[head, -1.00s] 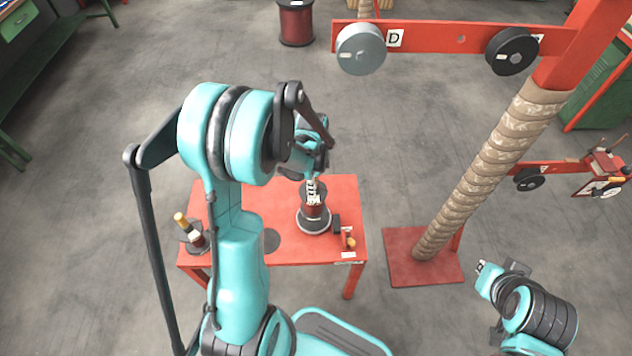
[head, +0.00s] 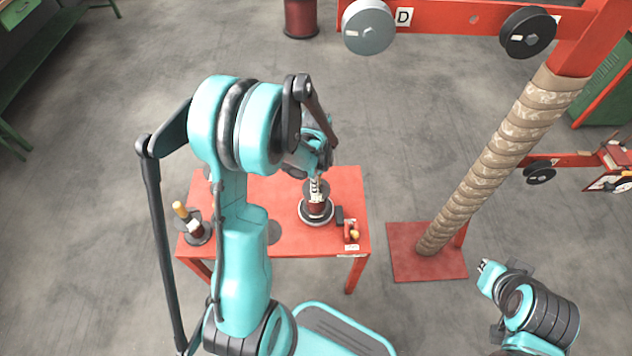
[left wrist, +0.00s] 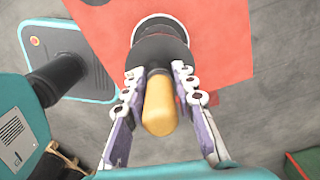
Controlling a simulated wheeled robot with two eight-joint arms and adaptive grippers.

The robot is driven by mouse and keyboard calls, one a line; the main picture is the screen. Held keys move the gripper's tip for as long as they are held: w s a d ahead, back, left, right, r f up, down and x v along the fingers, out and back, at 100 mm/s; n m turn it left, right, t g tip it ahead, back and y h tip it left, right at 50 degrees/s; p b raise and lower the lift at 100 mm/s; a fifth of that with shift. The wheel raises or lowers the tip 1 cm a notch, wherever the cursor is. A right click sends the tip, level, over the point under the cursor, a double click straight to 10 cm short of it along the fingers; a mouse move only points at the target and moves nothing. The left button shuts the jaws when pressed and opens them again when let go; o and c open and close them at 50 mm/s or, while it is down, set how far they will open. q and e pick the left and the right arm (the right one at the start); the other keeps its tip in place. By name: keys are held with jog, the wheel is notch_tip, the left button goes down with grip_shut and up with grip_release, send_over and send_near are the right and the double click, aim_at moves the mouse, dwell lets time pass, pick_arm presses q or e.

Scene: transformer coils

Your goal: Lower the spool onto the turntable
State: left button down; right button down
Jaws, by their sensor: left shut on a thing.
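The spool (head: 317,207) has a dark red winding and dark flanges. It is upright over the turntable (head: 302,216), a round disc with a pale rim on the red table. My left gripper (head: 317,184) is shut on the spool from above. In the left wrist view, the fingers (left wrist: 158,76) stand either side of the base of its yellow handle (left wrist: 160,108), above the black flange (left wrist: 150,50). The turntable's pale rim (left wrist: 160,18) shows behind the flange. I cannot tell whether the spool touches it. My right gripper (head: 484,266) is apart at lower right, too small to judge.
The red table (head: 345,185) also bears a yellow-handled item (head: 182,211) at left, a flat dark disc (head: 273,232) and a small red device (head: 351,229) close right of the turntable. A wrapped post (head: 485,165) with red arms stands right of the table.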

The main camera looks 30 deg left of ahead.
pick_arm(q)
jog(key=shift+f+b, duration=0.65)
jog(key=shift+f, duration=0.05)
dwell(0.6)
jog(key=c, duration=1.1)
grip_release()
jog(key=shift+c, duration=0.2)
notch_tip(320, 180, up, 12)
jog(key=shift+r, duration=0.1)
jog(key=shift+d, duration=0.1)
